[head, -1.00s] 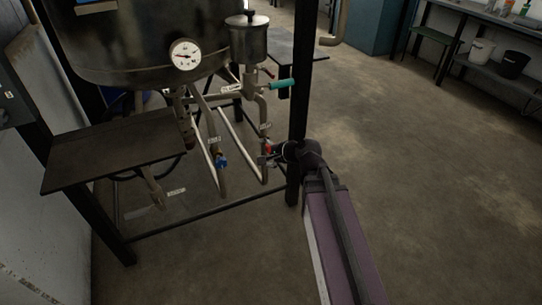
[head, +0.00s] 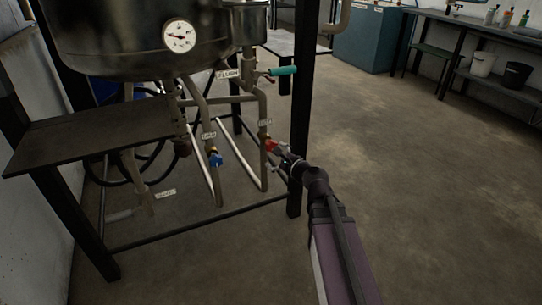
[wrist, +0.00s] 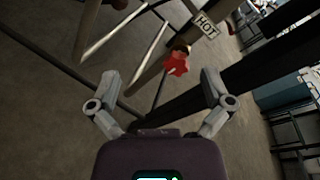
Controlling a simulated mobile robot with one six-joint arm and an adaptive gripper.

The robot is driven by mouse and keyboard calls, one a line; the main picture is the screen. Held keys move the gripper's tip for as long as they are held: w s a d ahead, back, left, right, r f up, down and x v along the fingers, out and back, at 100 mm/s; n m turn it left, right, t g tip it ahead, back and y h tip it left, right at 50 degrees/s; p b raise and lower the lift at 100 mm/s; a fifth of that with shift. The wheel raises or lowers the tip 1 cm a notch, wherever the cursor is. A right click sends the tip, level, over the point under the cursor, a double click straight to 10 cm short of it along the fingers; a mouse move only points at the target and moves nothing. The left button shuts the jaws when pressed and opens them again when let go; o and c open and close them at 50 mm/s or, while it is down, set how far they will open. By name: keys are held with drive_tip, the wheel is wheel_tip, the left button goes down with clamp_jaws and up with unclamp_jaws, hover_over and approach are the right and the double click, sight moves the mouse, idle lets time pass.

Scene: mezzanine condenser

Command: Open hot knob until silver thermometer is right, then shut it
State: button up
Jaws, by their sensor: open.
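The hot knob is a red knob (head: 271,145) on a vertical pipe under the tank. It also shows in the wrist view (wrist: 177,62) below a tag reading HOT (wrist: 205,24). My gripper (head: 286,158) is just right of and below it in the head view. In the wrist view my open gripper (wrist: 160,80) has a finger on either side of the knob, which lies ahead of the fingertips; I see no contact. The thermometer (head: 179,37) is a round white dial on the silver tank. Its needle points roughly left; its figures are too small to read.
A blue knob (head: 215,159) is on the pipe to the left. A teal-handled valve (head: 283,71) is above the red knob. A black frame post (head: 300,110) stands close by my gripper. A dark shelf (head: 95,135) juts out at left. The floor at right is clear.

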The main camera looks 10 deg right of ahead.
sight(272, 147)
drive_tip(key=w+d+f+m+t+h+b, duration=0.1)
drive_tip(key=d+f+m+t+h+b, duration=0.1)
drive_tip(key=d+f+m+b, duration=0.2)
drive_tip(key=shift+w+d+f+m+t+h+b, duration=0.35)
drive_tip(key=shift+f+m+b, duration=1)
drive_tip(key=shift+m+b, duration=0.55)
drive_tip(key=shift+w+n, duration=0.2)
drive_tip(key=shift+n, duration=0.1)
drive_tip(key=shift+x, duration=6.8)
drive_tip(key=c, duration=1.1)
